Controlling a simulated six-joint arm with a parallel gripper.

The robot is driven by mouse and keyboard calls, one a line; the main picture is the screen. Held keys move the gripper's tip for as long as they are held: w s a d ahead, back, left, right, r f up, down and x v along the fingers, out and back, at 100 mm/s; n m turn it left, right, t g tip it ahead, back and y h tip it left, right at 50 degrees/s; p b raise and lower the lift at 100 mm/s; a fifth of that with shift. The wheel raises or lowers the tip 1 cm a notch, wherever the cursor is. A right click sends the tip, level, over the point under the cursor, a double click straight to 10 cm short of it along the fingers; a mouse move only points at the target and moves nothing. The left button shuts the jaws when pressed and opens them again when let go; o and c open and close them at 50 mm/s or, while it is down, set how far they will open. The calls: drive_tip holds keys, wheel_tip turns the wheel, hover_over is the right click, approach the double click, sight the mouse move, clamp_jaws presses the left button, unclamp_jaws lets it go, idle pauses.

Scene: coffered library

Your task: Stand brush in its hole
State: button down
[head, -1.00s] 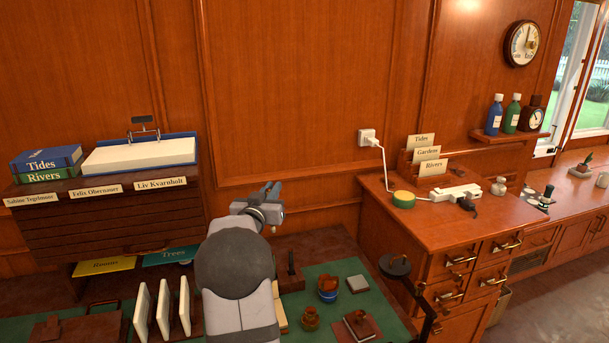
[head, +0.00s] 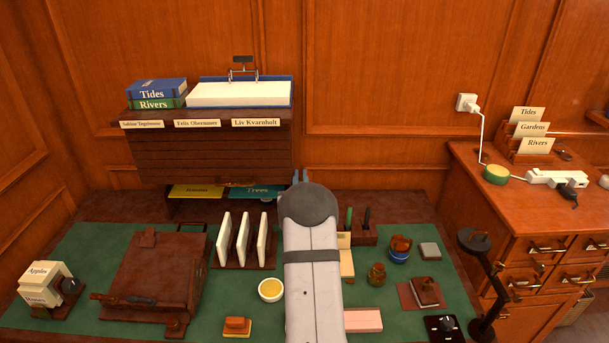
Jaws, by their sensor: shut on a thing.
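My gripper (head: 300,176) shows only as grey-blue fingertips past the dark round joint of my arm, in front of the drawer cabinet. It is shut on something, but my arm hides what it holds. I cannot make out the brush for certain. A dark wooden holder (head: 365,238) stands on the green mat to the right of my arm. A green upright thing (head: 349,217) and a dark upright thing (head: 367,217) stand at it. Its left part is partly covered by my arm, and its holes are too small to make out.
White upright panels in a rack (head: 243,262), a yellow-filled bowl (head: 270,290) and a brown case (head: 155,275) lie left of my arm. A blue-and-orange pot (head: 399,249), a brown jar (head: 376,275) and a dark stand (head: 482,290) are right. The drawer cabinet (head: 215,155) rises behind.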

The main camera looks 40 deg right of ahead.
drive_tip(key=shift+f, duration=0.1)
wheel_tip(320, 180, down, 9)
drive_tip(key=b, duration=0.6)
drive_tip(key=shift+b, duration=0.4)
drive_tip(key=shift+f, duration=0.1)
drive_tip(key=c, duration=1.7)
unclamp_jaws()
drive_tip(key=shift+s, duration=0.1)
